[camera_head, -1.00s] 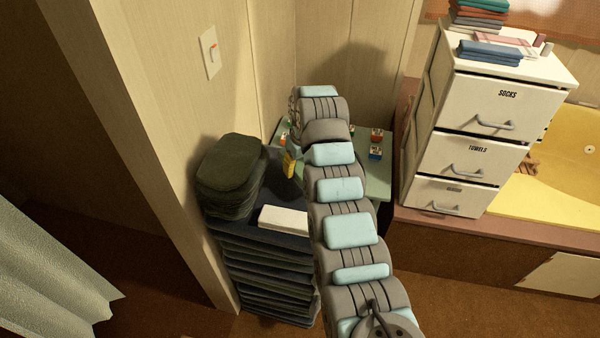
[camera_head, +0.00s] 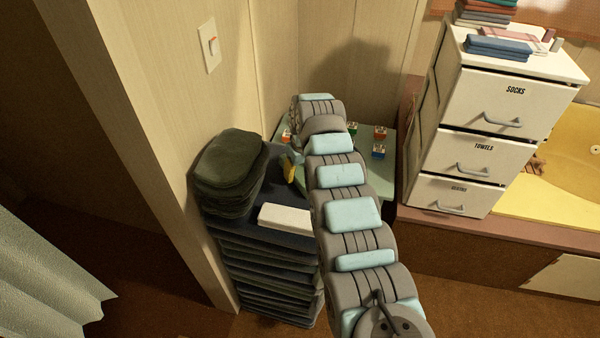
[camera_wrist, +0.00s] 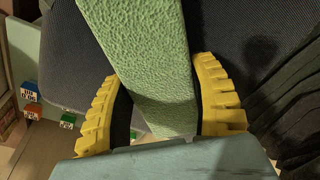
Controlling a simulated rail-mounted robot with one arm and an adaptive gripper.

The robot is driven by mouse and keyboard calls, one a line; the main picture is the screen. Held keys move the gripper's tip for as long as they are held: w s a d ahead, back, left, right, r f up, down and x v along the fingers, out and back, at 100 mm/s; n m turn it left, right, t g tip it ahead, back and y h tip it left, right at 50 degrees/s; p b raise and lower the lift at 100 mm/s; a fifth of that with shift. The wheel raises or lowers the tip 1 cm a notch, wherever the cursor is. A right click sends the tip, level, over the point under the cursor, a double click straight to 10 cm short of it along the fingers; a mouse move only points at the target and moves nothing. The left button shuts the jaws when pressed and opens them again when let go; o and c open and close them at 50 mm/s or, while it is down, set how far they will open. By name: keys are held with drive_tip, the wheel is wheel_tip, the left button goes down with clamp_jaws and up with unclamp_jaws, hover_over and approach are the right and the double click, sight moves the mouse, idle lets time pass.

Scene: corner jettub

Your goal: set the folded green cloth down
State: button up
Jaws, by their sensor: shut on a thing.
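The folded green cloth (camera_wrist: 150,65) is a light green, rough-textured strip in the wrist view. It runs from the top edge down between the yellow fingers of my gripper (camera_wrist: 158,100), which is shut on it. In the head view a yellow finger of my gripper (camera_head: 290,169) shows beside my arm, over the back right part of a dark cloth stack (camera_head: 265,265). The held cloth is not clearly visible there. The dark surface (camera_wrist: 250,40) lies behind the cloth in the wrist view; I cannot tell whether they touch.
A dark green folded pile (camera_head: 228,172) and a white block (camera_head: 285,219) sit on the stack. A pale green table (camera_head: 380,180) with several small labelled boxes is behind. A white drawer unit (camera_head: 490,130) stands right. The wall (camera_head: 150,130) is close on the left.

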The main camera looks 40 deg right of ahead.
sight(304, 174)
drive_tip(key=shift+f, duration=0.15)
drive_tip(key=o, duration=1.2)
drive_tip(key=r+b, duration=0.1)
drive_tip(key=r, duration=0.4)
drive_tip(key=s+r+b, duration=0.1)
drive_tip(key=r, duration=0.5)
drive_tip(key=s+r+b, duration=0.1)
drive_tip(key=r, duration=0.4)
drive_tip(key=shift+s+a+r, duration=0.1)
drive_tip(key=shift+a+r, duration=0.2)
drive_tip(key=shift+r, duration=0.1)
drive_tip(key=shift+o, duration=0.7)
drive_tip(key=shift+r, duration=0.2)
